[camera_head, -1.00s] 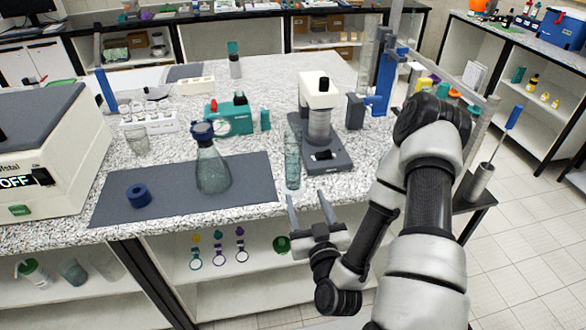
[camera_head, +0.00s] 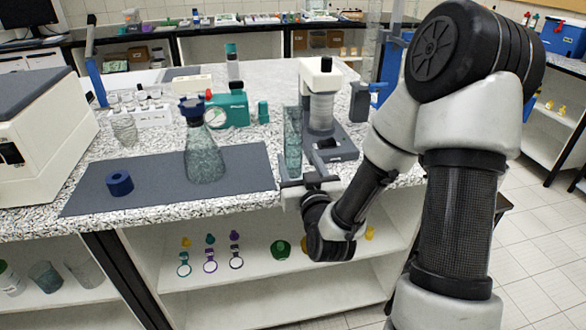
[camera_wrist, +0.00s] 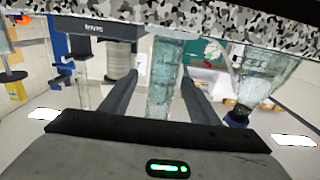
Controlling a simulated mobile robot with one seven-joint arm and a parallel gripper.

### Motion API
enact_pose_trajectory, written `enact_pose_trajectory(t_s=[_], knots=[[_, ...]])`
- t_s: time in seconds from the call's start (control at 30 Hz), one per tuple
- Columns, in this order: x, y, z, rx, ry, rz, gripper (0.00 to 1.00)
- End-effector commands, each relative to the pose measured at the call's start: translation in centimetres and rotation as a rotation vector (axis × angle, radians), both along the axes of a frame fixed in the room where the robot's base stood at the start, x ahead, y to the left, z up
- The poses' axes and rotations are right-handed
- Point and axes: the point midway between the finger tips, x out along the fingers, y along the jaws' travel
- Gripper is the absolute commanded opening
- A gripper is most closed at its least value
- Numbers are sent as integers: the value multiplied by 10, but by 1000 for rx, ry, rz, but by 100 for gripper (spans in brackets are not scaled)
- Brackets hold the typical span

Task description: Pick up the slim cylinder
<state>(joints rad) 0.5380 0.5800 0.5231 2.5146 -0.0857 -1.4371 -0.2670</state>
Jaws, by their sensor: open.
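The slim cylinder (camera_head: 292,135), a clear greenish glass tube, stands upright on the bench between the flask and the sieve shaker. My gripper (camera_head: 297,170) is open at the bench's front edge, low beside the cylinder's base. In the wrist view, which shows the scene upside down, the cylinder (camera_wrist: 164,85) appears in the gap between my two spread fingers (camera_wrist: 160,80), with space visible on both sides. I cannot tell how deep it sits between them. Its rim end is hidden behind my gripper's body in that view.
A stoppered conical flask (camera_head: 205,150) stands left on a grey mat (camera_head: 140,195) with a blue ring (camera_head: 119,183). The grey-based shaker (camera_head: 322,110) stands close right of the cylinder. Another tall clear tube (camera_head: 373,35) stands behind. A white shelf (camera_head: 330,285) lies below.

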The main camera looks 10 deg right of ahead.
Motion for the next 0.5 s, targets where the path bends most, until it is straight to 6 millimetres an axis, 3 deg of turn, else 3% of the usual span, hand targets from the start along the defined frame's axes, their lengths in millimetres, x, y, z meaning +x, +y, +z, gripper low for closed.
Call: enact_pose_trajectory(t_s=[0.37,0.5], knots=[[36,2,-2,2,1,0,56],[58,6,-5,3,0,0,56]])
